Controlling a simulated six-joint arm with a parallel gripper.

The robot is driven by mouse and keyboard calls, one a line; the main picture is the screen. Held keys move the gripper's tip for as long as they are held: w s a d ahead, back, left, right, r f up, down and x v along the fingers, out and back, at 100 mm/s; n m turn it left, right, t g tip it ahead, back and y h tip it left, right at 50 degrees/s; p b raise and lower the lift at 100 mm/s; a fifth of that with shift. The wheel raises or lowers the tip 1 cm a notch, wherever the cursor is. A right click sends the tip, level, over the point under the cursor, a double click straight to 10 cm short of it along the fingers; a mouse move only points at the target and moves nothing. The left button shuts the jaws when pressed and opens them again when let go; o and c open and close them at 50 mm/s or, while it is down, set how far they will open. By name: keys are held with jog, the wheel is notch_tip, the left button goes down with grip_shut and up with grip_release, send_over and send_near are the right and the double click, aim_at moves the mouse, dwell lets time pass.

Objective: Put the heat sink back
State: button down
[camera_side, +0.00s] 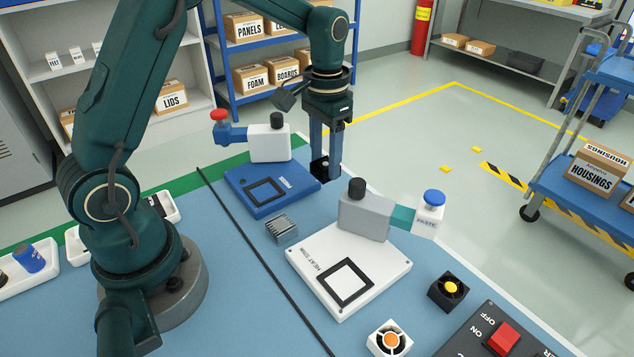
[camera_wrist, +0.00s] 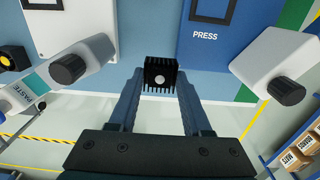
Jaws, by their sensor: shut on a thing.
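My gripper (camera_side: 325,164) is shut on a black finned heat sink (camera_wrist: 160,74) with a pale round spot. In the side view it is held up beyond the blue plate's right corner. A second, grey finned heat sink (camera_side: 281,228) lies on the blue mat between two plates. The white plate (camera_side: 312,250) is lettered HEAT SINK and bears an empty black square frame (camera_side: 345,282). The blue plate (camera_side: 292,202), lettered PRESS in the wrist view (camera_wrist: 205,50), bears another black square frame (camera_side: 264,191). My wrist view also shows the white plate (camera_wrist: 80,12).
A grey block with a black knob (camera_side: 366,215) stands behind the white plate, joined to a PASTE bottle (camera_side: 429,213). A white block (camera_side: 270,142) with a red-topped blue arm stands behind the blue plate. Two fans (camera_side: 449,291) and a switch box (camera_side: 495,335) sit front right.

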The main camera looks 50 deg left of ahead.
aim_at(338, 203)
jog(key=shift+w+d+f, duration=0.35)
jog(key=shift+d+f, duration=0.1)
jog(key=shift+d, duration=0.15)
jog(key=shift+w+d+f, duration=0.3)
jog(key=shift+d+f, duration=0.1)
jog(key=shift+d, duration=0.2)
jog(key=shift+f, duration=1.95)
jog(key=shift+f, duration=0.1)
jog(key=shift+c, duration=1.7)
grip_release()
notch_tip(338, 203, up, 11)
jog(key=s+d+r+t, duration=0.2)
jog(key=s+r, duration=0.4)
jog(key=s, duration=0.1)
jog(key=s+f+t, duration=0.2)
jog(key=s+t, duration=0.1)
jog(key=s, duration=0.7)
jog(key=shift+s+d+f+t, duration=0.15)
jog(key=shift+d+t, duration=0.15)
jog(key=shift+d, duration=0.1)
